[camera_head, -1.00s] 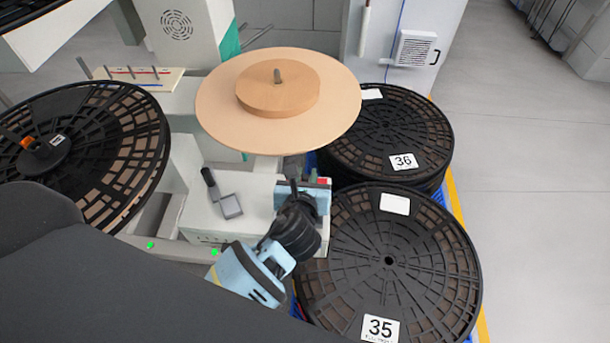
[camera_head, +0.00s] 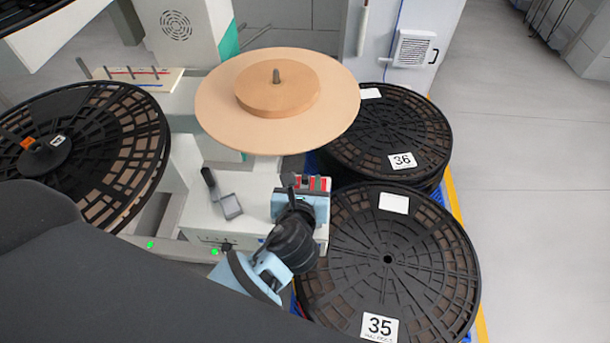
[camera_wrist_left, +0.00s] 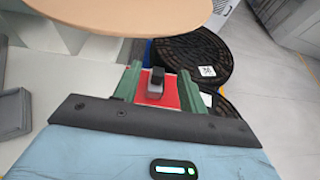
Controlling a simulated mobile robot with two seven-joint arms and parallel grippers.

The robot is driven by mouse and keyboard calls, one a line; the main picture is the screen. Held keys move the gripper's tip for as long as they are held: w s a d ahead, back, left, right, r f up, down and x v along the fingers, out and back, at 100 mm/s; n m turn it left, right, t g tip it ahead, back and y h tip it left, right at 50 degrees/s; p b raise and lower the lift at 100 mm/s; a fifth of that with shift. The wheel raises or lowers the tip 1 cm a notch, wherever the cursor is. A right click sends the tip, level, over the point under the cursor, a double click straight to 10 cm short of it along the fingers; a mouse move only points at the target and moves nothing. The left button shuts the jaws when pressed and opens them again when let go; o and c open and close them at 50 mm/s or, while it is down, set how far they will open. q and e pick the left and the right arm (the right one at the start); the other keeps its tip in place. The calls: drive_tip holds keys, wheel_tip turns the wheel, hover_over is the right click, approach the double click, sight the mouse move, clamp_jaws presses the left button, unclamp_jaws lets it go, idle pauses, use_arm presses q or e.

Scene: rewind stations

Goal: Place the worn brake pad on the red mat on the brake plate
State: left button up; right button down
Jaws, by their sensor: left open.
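The worn brake pad (camera_wrist_left: 155,86), a small grey block with a black top, stands on the red mat (camera_wrist_left: 170,96) in the left wrist view. My left gripper (camera_wrist_left: 157,82) is open, its green fingers on either side of the pad with gaps. In the head view the left gripper (camera_head: 314,184) is over the right end of the white machine top, where it mostly hides the mat and the pad. A grey square piece (camera_head: 231,206) with a black upright part, perhaps the brake plate, is to its left. My right gripper is not in view.
A tan disc (camera_head: 220,115) with a thick core overhangs just behind the left gripper. Black reels stand close on the right, marked 36 (camera_head: 385,130) and 35 (camera_head: 400,265). Another black reel (camera_head: 120,130) is at the left. The floor at far right is clear.

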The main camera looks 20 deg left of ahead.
use_arm(q)
drive_tip(key=p+v, duration=0.1)
drive_tip(key=v, duration=0.8)
drive_tip(key=shift+s, duration=0.15)
